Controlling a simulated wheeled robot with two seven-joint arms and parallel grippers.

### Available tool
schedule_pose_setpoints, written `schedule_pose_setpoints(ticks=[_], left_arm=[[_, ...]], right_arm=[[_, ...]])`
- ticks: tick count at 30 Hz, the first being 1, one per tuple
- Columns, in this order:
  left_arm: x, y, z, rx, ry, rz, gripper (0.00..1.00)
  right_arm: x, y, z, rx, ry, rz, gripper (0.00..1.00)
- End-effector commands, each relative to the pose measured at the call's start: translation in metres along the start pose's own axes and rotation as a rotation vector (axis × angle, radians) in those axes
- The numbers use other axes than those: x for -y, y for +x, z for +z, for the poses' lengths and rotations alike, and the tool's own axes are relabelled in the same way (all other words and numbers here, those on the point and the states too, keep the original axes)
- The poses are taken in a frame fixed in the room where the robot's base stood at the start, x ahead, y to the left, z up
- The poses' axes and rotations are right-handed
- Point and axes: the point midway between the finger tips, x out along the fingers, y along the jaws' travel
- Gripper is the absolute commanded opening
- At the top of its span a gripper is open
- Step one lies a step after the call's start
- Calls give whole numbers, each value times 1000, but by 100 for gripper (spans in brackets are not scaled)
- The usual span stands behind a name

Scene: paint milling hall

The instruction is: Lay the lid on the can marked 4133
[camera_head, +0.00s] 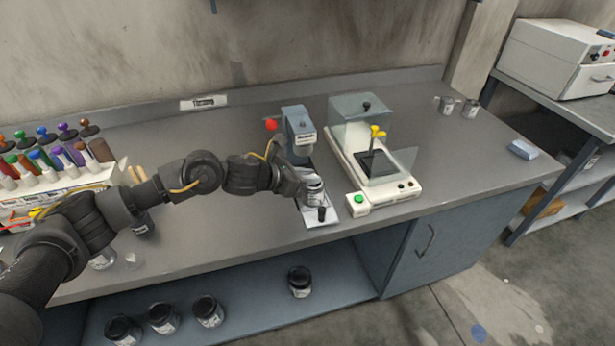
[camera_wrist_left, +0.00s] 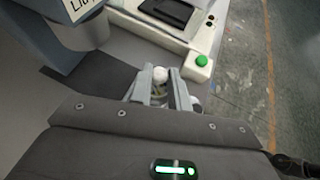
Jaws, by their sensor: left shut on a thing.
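My left gripper (camera_head: 301,184) is low over the bench, beside the blue-grey upright device. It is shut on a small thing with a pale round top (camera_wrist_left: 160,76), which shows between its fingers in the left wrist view. I cannot tell whether this is the lid. A grey can with a pale label (camera_head: 314,190) stands close to the gripper on the device's white base plate. The gripper partly hides it, and whether they touch is unclear. I cannot read 4133 on any can. My right gripper is not in view.
The blue-grey device (camera_head: 298,130) and a balance with clear panels (camera_head: 358,112) stand close by. A rack of coloured bottles (camera_head: 50,178) is at left. Dark-lidded jars (camera_head: 208,311) sit on the shelf below. The bench's right part is mostly clear.

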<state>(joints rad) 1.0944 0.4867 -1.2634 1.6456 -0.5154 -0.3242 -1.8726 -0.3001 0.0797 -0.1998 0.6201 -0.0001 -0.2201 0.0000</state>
Motion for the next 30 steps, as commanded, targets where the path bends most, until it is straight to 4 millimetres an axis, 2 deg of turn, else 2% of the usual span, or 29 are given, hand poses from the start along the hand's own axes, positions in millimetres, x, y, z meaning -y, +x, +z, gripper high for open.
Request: schedule_pose_setpoints(ticks=[8,9,14,20,25,30], left_arm=[[0,0,0,0,0,0,0],[0,0,0,0,0,0,21],[0,0,0,0,0,0,42],[0,0,0,0,0,0,43],[0,0,0,-1,0,0,64],[0,0,0,-1,0,0,65]], right_arm=[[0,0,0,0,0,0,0],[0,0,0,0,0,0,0],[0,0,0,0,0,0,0],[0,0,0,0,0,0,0],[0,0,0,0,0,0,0],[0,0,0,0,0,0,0]])
